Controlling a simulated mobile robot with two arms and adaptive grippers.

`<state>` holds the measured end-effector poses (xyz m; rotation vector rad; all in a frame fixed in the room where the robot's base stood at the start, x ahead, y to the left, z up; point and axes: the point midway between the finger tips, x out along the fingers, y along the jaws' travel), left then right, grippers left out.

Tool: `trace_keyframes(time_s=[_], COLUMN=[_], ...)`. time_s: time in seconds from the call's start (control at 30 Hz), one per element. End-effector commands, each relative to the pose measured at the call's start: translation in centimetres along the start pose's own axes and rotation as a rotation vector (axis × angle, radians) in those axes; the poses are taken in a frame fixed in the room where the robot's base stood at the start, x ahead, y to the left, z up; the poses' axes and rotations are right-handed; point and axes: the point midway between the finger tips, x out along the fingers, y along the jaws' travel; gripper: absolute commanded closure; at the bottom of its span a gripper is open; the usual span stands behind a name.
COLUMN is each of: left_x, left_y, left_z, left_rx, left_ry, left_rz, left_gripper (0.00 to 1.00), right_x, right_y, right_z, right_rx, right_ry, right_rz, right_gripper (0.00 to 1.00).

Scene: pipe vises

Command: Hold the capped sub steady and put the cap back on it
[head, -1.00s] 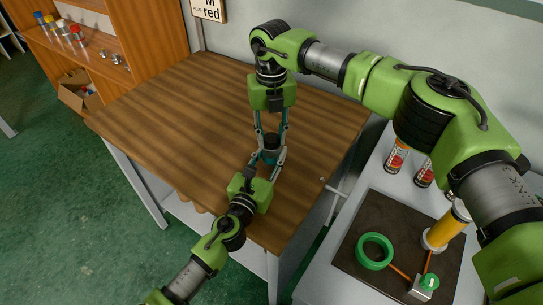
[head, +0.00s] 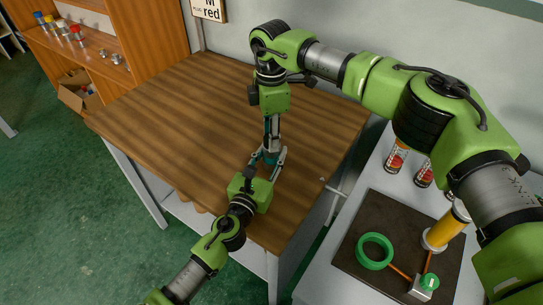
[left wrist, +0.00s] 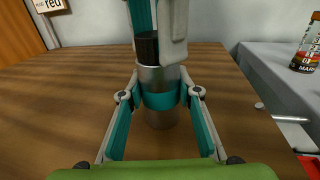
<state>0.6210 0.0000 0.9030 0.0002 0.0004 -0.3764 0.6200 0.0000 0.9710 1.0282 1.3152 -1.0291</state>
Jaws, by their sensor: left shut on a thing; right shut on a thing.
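The sub is a grey metal cylinder (left wrist: 158,76) with a teal band, upright at the table's near right part. My left gripper (head: 268,161) is shut on it from the near side, one finger on each side in the left wrist view (left wrist: 160,98). The black cap (left wrist: 147,48) is at the top of the sub, in line with it; I cannot tell how far it is seated. My right gripper (head: 271,137) points down from above and is shut on the cap. Its finger hides part of the cap in the left wrist view.
The wooden table (head: 180,110) is otherwise clear. At right, a grey bench (head: 325,270) holds a dark mat (head: 350,245) with a green ring (head: 374,251) and a yellow cylinder (head: 447,226). Spray cans (head: 395,160) stand behind. A shelf (head: 110,75) is at back left.

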Motion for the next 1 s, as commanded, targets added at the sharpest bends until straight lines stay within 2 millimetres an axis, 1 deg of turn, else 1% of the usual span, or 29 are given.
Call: trace_keyframes(time_s=[0.03,0.07,0.1,0.47,0.57,0.8,1.0], left_x=[0.0,0.0,0.0,0.0,0.0,0.0,0.0], left_y=[0.0,0.0,0.0,0.0,0.0,0.0,0.0], left_z=[0.0,0.0,0.0,0.0,0.0,-0.1,0.0], left_rx=[0.001,0.001,0.001,0.000,0.000,0.000,0.000], left_ry=[0.001,0.001,0.001,0.001,0.001,0.001,0.001], left_rz=[-0.001,-0.001,-0.001,0.000,0.000,0.000,0.000], left_gripper=[1.00,1.00,1.00,1.00,1.00,1.00,1.00], right_x=[0.0,0.0,0.0,-0.3,-1.1,-4.2,-4.5], right_y=[0.1,0.1,0.1,0.1,0.1,0.1,0.0], right_z=[0.1,0.1,0.1,0.0,0.0,0.0,0.0], right_rx=[0.000,0.000,0.000,-0.003,-0.003,-0.003,-0.003], right_ry=[-0.001,-0.001,-0.001,0.000,0.000,-0.001,0.000], right_rz=[0.003,0.003,0.003,0.002,0.003,0.003,0.001], right_gripper=[0.64,0.56,0.55,0.55,0.55,0.55,0.55])
